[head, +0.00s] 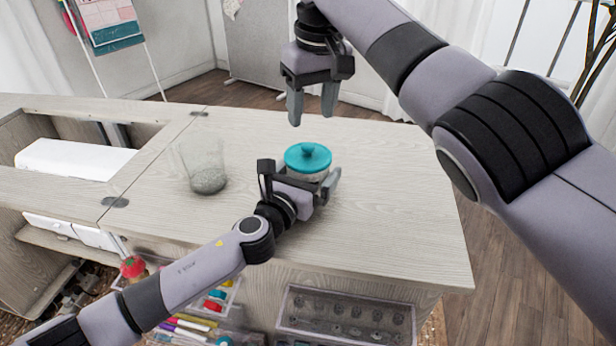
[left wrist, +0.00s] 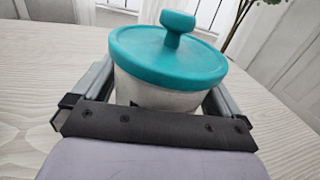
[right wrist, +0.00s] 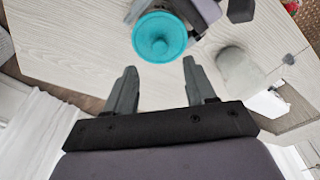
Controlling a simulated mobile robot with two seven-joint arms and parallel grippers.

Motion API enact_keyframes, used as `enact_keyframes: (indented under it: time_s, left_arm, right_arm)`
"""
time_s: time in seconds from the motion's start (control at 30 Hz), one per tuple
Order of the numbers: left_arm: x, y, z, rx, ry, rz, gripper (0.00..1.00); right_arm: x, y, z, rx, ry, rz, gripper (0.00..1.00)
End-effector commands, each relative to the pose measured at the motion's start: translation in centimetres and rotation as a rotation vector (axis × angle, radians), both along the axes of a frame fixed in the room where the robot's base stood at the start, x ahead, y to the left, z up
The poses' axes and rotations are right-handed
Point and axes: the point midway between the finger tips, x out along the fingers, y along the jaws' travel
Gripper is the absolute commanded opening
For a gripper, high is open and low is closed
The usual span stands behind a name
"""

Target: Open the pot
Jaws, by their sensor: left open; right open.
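The pot (left wrist: 160,96) is a pale round jar on the wooden cabinet top, with a teal lid (head: 307,157) and a round knob on it. The lid sits on the pot; it also shows in the left wrist view (left wrist: 165,58) and the right wrist view (right wrist: 160,37). My left gripper (head: 318,187) is open, low at the table, with its fingers on either side of the pot's body. I cannot tell whether they touch it. My right gripper (head: 311,108) is open and empty, pointing down above and behind the lid, apart from it.
A clear glass (head: 205,166) with grey contents stands left of the pot. A recessed opening with a white machine (head: 75,158) is further left. The cabinet top (head: 400,200) is clear to the right. Thread spools and a red pincushion (head: 133,268) are below the front edge.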

Motion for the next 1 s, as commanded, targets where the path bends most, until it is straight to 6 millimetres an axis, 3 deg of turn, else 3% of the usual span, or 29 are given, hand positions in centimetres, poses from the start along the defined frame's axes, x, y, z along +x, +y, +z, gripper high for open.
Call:
enact_keyframes:
  time_s: [0.13, 0.3, 0.33, 0.57, 1.0]
  left_arm:
    - [0.0, 0.0, 0.0, 0.000, -0.001, 0.000, 1.00]
    - [0.0, 0.0, 0.0, 0.000, -0.001, 0.000, 0.45]
    - [0.0, 0.0, 0.0, 0.000, 0.000, 0.000, 0.37]
    - [0.0, 0.0, 0.0, 0.000, -0.001, 0.000, 0.37]
    - [0.0, 0.0, 0.0, 0.000, 0.000, 0.000, 0.37]
  right_arm:
    - [0.0, 0.0, 0.0, 0.000, 0.000, 0.000, 0.55]
    - [0.0, 0.0, 0.0, 0.000, 0.000, 0.000, 0.55]
    - [0.0, 0.0, 0.0, 0.000, 0.000, 0.000, 0.55]
    - [0.6, 0.3, -0.9, 0.033, -0.026, 0.006, 0.54]
    - [4.4, 1.3, -5.7, 0.328, -0.291, -0.005, 0.54]
